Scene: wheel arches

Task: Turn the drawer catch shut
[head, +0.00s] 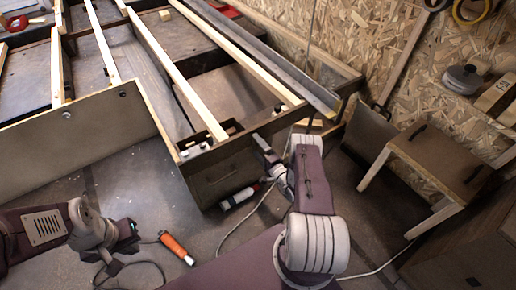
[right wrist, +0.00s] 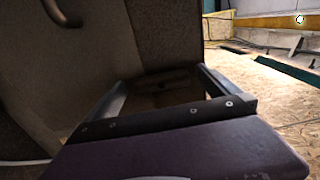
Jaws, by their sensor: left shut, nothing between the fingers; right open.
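The dark wooden drawer-like front (head: 218,172) is at the near corner of the slatted frame in the head view. Small pale fittings (head: 203,146) sit along its top edge; I cannot tell which part is the catch. My right gripper (head: 259,139) is open beside the right part of this front. In the right wrist view its two grey fingers (right wrist: 162,78) reach toward a dark brown surface with a shadowed slot between them. A curved brown fitting (right wrist: 60,12) shows at that view's top left. My left gripper (head: 122,243) is shut and empty above the floor, away from the frame.
An orange-handled tool (head: 176,247) and a white-and-red bottle (head: 238,198) lie on the floor, with cables around them. Open floor lies left of the frame's corner.

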